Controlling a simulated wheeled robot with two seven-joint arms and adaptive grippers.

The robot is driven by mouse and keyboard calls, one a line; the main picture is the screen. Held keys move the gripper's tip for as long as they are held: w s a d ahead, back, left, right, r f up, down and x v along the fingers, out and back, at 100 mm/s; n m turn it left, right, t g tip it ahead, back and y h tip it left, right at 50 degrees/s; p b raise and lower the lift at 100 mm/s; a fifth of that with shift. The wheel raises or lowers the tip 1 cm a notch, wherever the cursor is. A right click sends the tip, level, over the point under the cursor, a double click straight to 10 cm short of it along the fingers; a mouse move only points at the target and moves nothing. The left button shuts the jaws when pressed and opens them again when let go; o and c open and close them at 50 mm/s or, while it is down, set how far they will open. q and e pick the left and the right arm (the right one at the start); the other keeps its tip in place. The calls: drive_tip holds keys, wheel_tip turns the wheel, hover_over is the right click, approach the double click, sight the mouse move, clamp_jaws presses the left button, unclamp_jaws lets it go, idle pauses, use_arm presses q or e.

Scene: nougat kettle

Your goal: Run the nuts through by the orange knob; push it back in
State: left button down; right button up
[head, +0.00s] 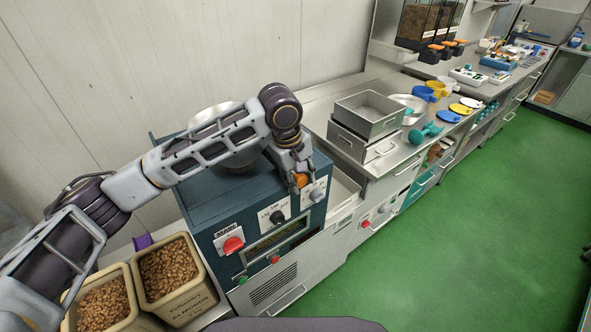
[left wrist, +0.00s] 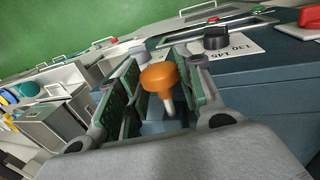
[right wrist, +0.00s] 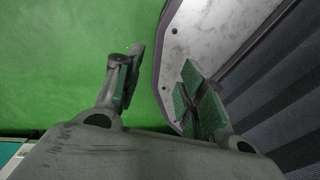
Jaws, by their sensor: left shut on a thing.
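The orange knob (head: 300,180) is on the right part of the blue kettle machine (head: 215,205). My left gripper (head: 304,186) reaches it from above and is shut on it. In the left wrist view the orange knob (left wrist: 158,77) sits between the fingers, and a length of its pale stem shows below the head. Two bins of nuts, one at the far left (head: 103,308) and one beside the machine (head: 168,272), stand left of it. My right gripper (right wrist: 163,85) shows only in its own wrist view, open and empty, over the green floor.
A red knob (head: 233,245) and a black knob (head: 277,217) are on the machine's front. Steel trays (head: 368,115) stand right of it, with a teal scoop (head: 425,132) beyond. The green floor in front of the counters is clear.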

use_arm(q)
drive_tip(key=shift+s+d+p, duration=0.7)
drive_tip(key=shift+s+p, duration=0.3)
drive_tip(key=shift+p, duration=0.05)
drive_tip(key=shift+s+d+f+p, duration=0.1)
drive_tip(key=shift+s+d+p, duration=0.15)
drive_tip(key=shift+s+p, duration=0.1)
drive_tip(key=c, duration=1.1)
unclamp_jaws()
drive_tip(key=shift+o, duration=0.8)
drive_tip(key=shift+s+d, duration=0.1)
drive_tip(key=shift+r, duration=0.2)
